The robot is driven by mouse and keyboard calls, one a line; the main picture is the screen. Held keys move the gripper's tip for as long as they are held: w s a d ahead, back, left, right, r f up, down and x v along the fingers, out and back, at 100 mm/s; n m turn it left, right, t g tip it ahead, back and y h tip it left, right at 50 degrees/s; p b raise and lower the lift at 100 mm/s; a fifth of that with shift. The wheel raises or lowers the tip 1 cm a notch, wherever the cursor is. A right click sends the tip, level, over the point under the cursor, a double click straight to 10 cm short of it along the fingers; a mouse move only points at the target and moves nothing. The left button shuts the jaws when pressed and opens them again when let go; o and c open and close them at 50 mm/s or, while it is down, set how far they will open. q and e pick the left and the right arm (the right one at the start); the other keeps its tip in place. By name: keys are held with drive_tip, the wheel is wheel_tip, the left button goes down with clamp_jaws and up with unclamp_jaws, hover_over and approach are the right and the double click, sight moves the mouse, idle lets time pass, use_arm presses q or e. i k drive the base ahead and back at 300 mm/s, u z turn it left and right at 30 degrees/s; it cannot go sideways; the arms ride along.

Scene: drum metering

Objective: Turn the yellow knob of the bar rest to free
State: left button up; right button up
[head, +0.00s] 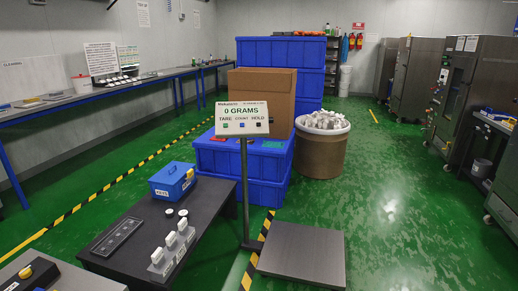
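A small yellow knob-like part (25,272) sits in a dark mount at the bottom left, on a grey surface (75,279) cut off by the picture edge. It is too small to read its setting, and I cannot tell for sure that this is the bar rest. Another small yellow part (189,173) shows on the blue box (172,186) on the dark table. Neither of my grippers is in view.
The dark table (205,200) also holds a black tray (117,236) and several white-topped parts (170,248). A scale display reading 0 GRAMS (243,117) stands on a post beside a floor platform (302,250). Green floor (400,220) is clear at right.

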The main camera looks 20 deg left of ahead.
sight(25, 274)
drive_tip(key=i, duration=1.65)
drive_tip(key=u, duration=3.75)
